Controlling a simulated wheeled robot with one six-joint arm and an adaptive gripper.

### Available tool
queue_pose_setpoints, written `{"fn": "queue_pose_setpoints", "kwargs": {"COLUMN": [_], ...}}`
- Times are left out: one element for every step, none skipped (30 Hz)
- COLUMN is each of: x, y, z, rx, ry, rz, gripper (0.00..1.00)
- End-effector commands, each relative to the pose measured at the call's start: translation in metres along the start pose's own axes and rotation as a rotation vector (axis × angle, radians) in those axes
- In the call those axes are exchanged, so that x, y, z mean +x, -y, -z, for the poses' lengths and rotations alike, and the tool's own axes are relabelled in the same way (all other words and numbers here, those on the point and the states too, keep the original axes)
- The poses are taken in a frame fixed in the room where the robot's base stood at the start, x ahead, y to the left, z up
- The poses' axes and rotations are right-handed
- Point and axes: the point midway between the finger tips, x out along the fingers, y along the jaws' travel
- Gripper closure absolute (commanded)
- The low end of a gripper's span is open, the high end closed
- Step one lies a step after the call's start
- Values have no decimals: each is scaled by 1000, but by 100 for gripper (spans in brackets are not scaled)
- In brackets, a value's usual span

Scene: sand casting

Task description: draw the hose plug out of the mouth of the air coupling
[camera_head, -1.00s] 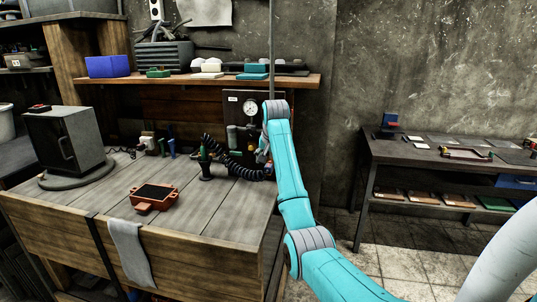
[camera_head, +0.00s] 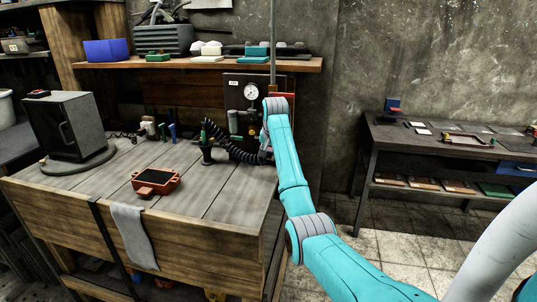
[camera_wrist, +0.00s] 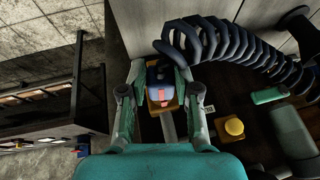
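In the wrist view my gripper (camera_wrist: 161,78) has one finger on each side of a blue piece with a red mark (camera_wrist: 162,80), which looks like the hose plug. A yellow brass-coloured body (camera_wrist: 158,105), likely the air coupling, shows around and under it. The fingertips lie close along its sides; contact cannot be made out. The dark coiled hose (camera_wrist: 230,45) runs from near the plug to the right. In the head view the coiled hose (camera_head: 232,149) reaches toward my gripper (camera_head: 265,142), which is small there and partly hidden by my arm.
The panel with a gauge (camera_head: 250,92) stands behind my gripper. An orange moulding box (camera_head: 165,185) and a grey oven (camera_head: 65,125) stand on the bench.

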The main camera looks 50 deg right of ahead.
Motion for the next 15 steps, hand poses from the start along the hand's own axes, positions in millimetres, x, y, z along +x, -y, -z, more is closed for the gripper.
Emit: {"fn": "queue_pose_setpoints", "kwargs": {"x": [0, 1, 1, 0, 0, 1, 1, 1, 1, 1, 1, 0, 0, 0, -1], "y": [0, 0, 0, 0, 0, 0, 0, 0, 0, 0, 0, 0, 0, 0, 0], "z": [0, 0, 0, 0, 0, 0, 0, 0, -1, -1, -1, -2, -2, -3, -4], "rx": [0, 0, 0, 0, 0, 0, 0, 0, 0, 0, 0, 0, 0, 0, -1], "ry": [1, 1, 1, 1, 1, 1, 1, 1, 1, 1, 2, 2, 2, 1, 1], "rz": [0, 0, 0, 0, 0, 0, 0, 0, 0, 0, 0, 0, 0, 0, 0], "gripper": [100, 100, 100, 72, 80, 90, 97, 100, 100, 100, 100, 100, 100, 100, 100]}}
